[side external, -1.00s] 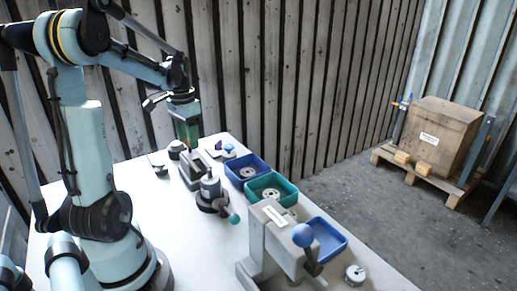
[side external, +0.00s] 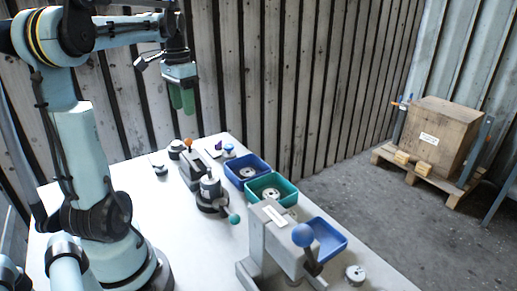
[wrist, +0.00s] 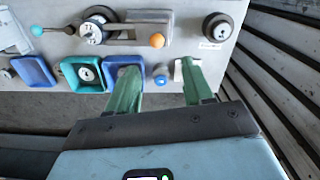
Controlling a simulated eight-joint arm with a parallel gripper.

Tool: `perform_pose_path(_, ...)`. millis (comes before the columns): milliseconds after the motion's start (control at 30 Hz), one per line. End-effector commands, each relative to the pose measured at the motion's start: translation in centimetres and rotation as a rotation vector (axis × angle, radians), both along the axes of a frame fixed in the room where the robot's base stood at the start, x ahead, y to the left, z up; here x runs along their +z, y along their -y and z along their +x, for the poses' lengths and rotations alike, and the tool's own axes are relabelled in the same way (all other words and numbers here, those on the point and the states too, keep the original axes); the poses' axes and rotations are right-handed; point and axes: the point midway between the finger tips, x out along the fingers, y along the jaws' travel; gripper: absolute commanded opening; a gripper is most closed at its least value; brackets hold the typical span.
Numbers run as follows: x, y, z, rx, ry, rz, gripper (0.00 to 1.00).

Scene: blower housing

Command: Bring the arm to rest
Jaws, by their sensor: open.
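My gripper (side external: 182,110) hangs in the air above the far part of the white table (side external: 195,240), with its two green fingers pointing down. In the wrist view my gripper (wrist: 160,85) shows its green fingers spread apart with nothing between them. It is open and clear of everything on the table.
Below are a grey fixture with an orange knob (side external: 188,143), a round device with a teal-knobbed lever (side external: 234,218), a blue tray (side external: 262,160), a green tray (side external: 291,190), another blue tray (side external: 343,239) and a blue-knobbed press (side external: 303,235). A slatted wall stands behind.

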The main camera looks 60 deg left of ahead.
Motion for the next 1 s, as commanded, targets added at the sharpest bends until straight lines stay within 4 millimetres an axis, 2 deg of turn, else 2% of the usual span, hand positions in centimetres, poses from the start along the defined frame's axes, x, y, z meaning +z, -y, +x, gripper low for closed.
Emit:
perform_pose_path(167, -0.1, 0.4, 0.2, -0.004, 0.005, 0.005, 0.51)
perform_pose_path(267, -0.2, 2.2, 1.3, -0.021, 0.029, 0.029, 0.51)
perform_pose_path(367, -0.6, 5.6, 2.9, -0.048, 0.081, 0.071, 0.51)
perform_pose_path(500, -1.8, 12.0, 4.9, -0.092, 0.200, 0.126, 0.51)
perform_pose_path(700, -4.1, 20.7, 5.6, -0.147, 0.396, 0.139, 0.51)
perform_pose_path(833, -5.6, 25.1, 5.2, -0.174, 0.510, 0.110, 0.51)
perform_pose_path(1000, -7.0, 28.3, 4.6, -0.191, 0.597, 0.070, 0.51)
